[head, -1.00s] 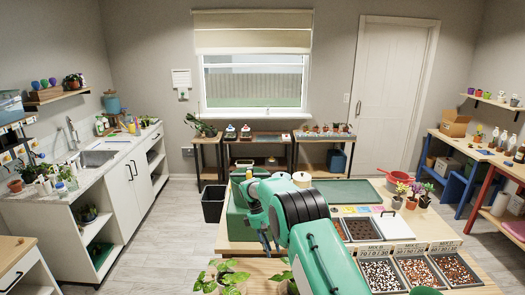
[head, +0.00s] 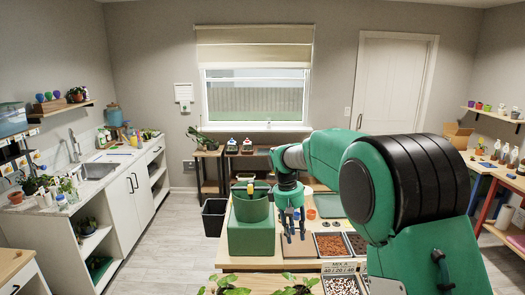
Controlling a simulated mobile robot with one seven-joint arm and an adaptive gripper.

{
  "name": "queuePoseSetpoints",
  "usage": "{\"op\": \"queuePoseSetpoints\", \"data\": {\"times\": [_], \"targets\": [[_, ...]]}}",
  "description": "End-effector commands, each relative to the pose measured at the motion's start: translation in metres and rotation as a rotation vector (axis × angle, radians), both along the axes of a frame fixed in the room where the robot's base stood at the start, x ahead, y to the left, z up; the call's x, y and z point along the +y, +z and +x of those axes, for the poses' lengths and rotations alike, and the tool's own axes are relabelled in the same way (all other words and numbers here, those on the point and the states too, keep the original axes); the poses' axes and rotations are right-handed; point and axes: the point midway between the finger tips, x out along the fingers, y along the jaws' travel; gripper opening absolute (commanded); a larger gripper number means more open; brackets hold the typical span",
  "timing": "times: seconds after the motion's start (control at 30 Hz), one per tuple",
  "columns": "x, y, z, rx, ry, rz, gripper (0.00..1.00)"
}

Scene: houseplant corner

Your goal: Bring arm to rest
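My arm, green with black bands, rises large on the right side of the head view and bends over toward the middle. Its end, my gripper (head: 293,228), points down above the potting table, just right of the green box. Its dark fingers appear apart, and I see nothing between them. Whether the fingertips touch anything below is hard to tell at this size.
A green pot (head: 250,207) stands on the green box (head: 251,239) close left of my gripper. Trays of brown substrate (head: 330,245) lie to its right. Leafy plants (head: 226,284) are at the front edge. A dark bin (head: 214,216) stands on the floor. My arm hides much of the table's right side.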

Motion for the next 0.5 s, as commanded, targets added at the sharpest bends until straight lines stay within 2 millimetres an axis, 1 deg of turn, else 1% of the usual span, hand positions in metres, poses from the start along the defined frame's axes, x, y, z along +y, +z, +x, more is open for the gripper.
{"op": "queuePoseSetpoints", "data": {"times": [0.03,0.2,0.37,0.5], "targets": [[-0.005,0.013,-0.010,-0.017,-0.016,0.006,0.31],[-0.018,0.046,-0.042,-0.065,-0.064,0.029,0.31],[-0.030,0.073,-0.074,-0.107,-0.113,0.050,0.31],[-0.039,0.093,-0.104,-0.146,-0.153,0.068,0.31]]}}
